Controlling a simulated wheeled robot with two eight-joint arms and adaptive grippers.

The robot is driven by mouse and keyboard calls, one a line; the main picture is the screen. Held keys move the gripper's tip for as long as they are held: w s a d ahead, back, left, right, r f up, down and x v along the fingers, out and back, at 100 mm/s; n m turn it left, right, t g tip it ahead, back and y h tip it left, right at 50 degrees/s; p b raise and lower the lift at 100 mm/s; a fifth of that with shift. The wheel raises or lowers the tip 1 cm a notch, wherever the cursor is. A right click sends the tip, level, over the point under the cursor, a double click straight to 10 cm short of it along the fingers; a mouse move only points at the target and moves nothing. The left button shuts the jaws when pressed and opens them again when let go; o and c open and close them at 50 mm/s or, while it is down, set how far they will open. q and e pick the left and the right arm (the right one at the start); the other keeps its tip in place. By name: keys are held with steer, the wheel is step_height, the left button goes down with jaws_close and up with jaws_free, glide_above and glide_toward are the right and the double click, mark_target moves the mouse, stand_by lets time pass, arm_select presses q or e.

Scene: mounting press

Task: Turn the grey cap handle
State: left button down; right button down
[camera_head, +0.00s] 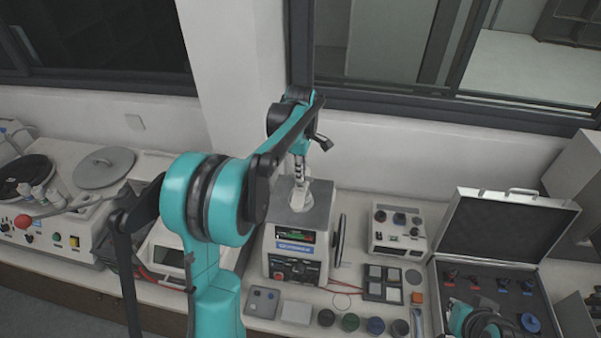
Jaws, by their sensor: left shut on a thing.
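The mounting press (297,252) stands against the wall, a pale box with a small display on its front and a grey top. My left arm reaches over it, and my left gripper (300,179) points down at the top. The gripper is shut on the grey cap handle, at the pale cap (301,200) on the press. The fingertips and most of the handle are small and partly hidden, so the handle's angle cannot be told. Teal and black parts at the lower right, probably my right gripper (484,322), overlap the open case; its jaws cannot be made out.
An open case (492,230) with several coloured parts stands at the right. A control box (397,230), a tray of square pieces (382,283) and several round jars (350,321) are near the press. A polishing machine (62,235) stands at the left.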

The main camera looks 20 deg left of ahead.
arm_select(q)
steer(key=m+b, duration=0.1)
steer(key=m, duration=0.2)
steer(key=m+b, duration=0.1)
steer(key=m, duration=0.3)
steer(key=shift+m+b, duration=0.3)
steer(key=shift+m, duration=0.1)
steer(key=m+b, duration=0.1)
steer(key=m, duration=0.3)
steer(key=shift+w, duration=0.1)
steer(key=m, duration=0.5)
steer(key=shift+b, duration=0.35)
steer(key=m, duration=0.4)
steer(key=shift+m, duration=0.3)
steer(key=m+b, duration=0.1)
steer(key=m, duration=0.3)
steer(key=shift+r, duration=0.1)
steer(key=m, duration=0.5)
steer(key=shift+m, duration=2)
